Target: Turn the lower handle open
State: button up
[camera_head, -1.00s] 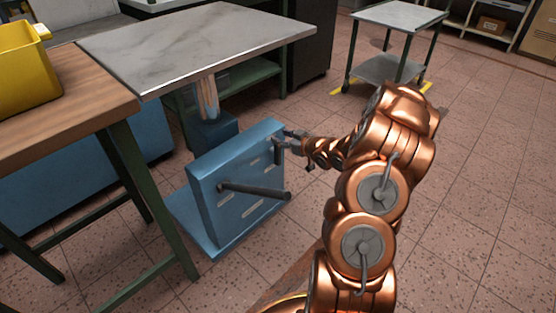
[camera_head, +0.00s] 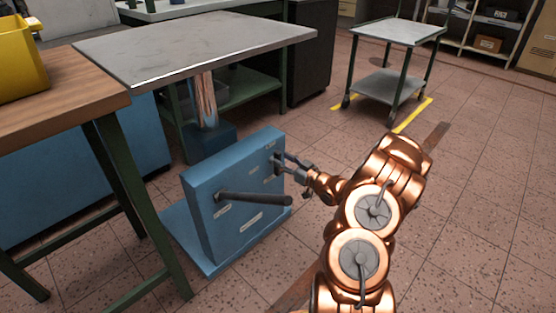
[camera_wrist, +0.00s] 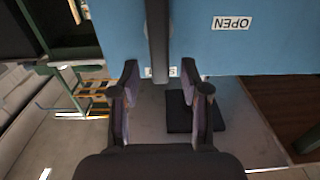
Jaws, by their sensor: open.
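A blue box-like stand (camera_head: 238,180) holds a long dark handle (camera_head: 255,199) low on its face, sticking out to the right. A shorter grey lever (camera_head: 277,162) sits near its upper right edge. My gripper (camera_head: 292,166) is beside that upper lever, right of and above the long handle. In the wrist view my gripper (camera_wrist: 165,96) is open, with a grey bar (camera_wrist: 158,42) reaching between its fingertips, apparently not clamped. Another label behind the bar (camera_wrist: 160,72) is partly hidden.
A grey-topped table (camera_head: 200,40) stands behind the stand. A wooden bench (camera_head: 60,105) with a yellow bin (camera_head: 22,65) is at left. A grey trolley (camera_head: 395,35) stands at the back right. The floor right of my arm is clear.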

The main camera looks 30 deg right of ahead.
aim_at(280, 158)
jog(key=shift+b+x, duration=0.45)
jog(key=shift+x, duration=1.15)
jog(key=shift+c, duration=0.3)
grip_shut()
